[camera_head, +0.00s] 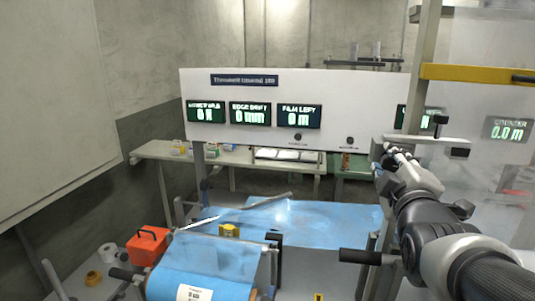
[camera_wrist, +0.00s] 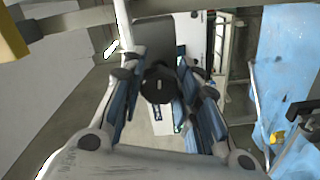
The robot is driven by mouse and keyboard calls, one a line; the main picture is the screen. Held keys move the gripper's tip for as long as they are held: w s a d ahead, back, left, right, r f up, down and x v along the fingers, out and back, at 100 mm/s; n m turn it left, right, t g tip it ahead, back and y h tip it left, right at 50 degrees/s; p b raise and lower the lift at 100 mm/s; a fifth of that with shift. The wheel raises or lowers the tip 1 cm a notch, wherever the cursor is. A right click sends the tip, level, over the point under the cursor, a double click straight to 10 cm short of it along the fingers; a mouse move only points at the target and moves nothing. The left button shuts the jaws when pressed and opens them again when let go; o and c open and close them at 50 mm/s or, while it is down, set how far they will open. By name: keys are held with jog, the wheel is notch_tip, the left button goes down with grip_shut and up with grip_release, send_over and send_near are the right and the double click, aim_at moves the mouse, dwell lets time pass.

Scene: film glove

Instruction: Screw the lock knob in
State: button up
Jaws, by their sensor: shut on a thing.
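The lock knob (camera_wrist: 158,84) is a black, lobed knob with a small pale mark on its face. In the wrist view it sits between the two fingers of my gripper (camera_wrist: 160,72), which is shut on it. In the head view my gripper (camera_head: 386,156) is at the right, at the left end of a grey bracket (camera_head: 428,148) beside the upright post. The knob cannot be made out there, and its thread is hidden. I cannot tell how far it is seated.
A white panel (camera_head: 230,100) with green displays stands behind. A blue film sheet (camera_head: 330,222) and a film roll (camera_head: 205,265) lie below and left. An orange box (camera_head: 148,246) is at lower left. A yellow beam (camera_head: 475,75) crosses above my arm.

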jog(key=m, duration=0.5)
jog(key=shift+m, duration=0.3)
jog(key=m, duration=0.4)
jog(key=shift+a, duration=0.1)
jog(key=m, duration=0.5)
jog(key=shift+m, duration=0.4)
jog(key=m, duration=0.4)
jog(key=shift+a+m, duration=0.1)
jog(key=shift+m, duration=0.2)
jog(key=m, duration=0.4)
jog(key=shift+w+m, duration=0.1)
jog(key=shift+m, duration=0.2)
jog(key=m, duration=1)
jog(key=shift+m, duration=2.7)
